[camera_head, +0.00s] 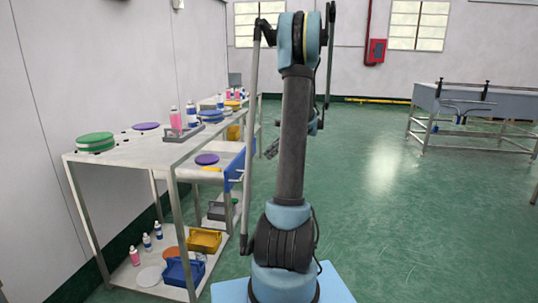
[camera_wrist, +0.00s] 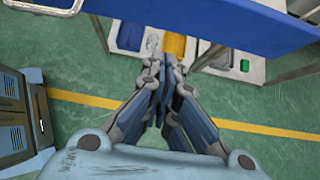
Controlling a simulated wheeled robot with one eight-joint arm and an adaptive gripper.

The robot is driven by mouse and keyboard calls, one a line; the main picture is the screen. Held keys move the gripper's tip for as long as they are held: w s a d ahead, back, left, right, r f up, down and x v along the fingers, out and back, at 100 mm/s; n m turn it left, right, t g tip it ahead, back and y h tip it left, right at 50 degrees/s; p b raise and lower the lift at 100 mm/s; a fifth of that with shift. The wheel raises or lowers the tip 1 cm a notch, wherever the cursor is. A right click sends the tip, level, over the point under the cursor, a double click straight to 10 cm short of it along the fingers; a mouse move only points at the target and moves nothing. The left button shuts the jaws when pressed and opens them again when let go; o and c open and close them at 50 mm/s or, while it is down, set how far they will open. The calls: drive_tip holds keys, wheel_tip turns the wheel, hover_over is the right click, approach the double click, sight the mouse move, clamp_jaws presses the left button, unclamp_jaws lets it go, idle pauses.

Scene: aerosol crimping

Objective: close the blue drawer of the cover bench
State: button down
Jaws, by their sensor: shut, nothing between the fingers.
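The cover bench (camera_head: 120,160) is a pale metal table along the left wall in the head view. Its blue drawer (camera_head: 234,166) stands pulled out to the right, with a purple disc (camera_head: 207,159) inside. The drawer's blue front (camera_wrist: 235,25) also fills the upper part of the wrist view. My gripper (camera_head: 270,150) is partly hidden behind my arm, to the right of the drawer front and apart from it in the head view. In the wrist view my gripper (camera_wrist: 160,75) has its fingers together, empty, below the blue front.
Lower shelves hold a yellow tray (camera_head: 204,240), a blue tray (camera_head: 183,272) and several bottles. The green floor right of the bench is clear up to a far table (camera_head: 470,97).

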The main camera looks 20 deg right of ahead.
sight(245, 167)
drive_tip(key=shift+w+a+f, duration=0.6)
drive_tip(key=shift+a+f, duration=0.15)
drive_tip(key=shift+a, duration=0.55)
drive_tip(key=shift+w+a+f, duration=0.65)
drive_tip(key=shift+a+f, duration=0.15)
drive_tip(key=shift+a, duration=0.55)
drive_tip(key=shift+w+a+f, duration=0.6)
drive_tip(key=shift+a+f, duration=0.15)
drive_tip(key=shift+a, duration=0.55)
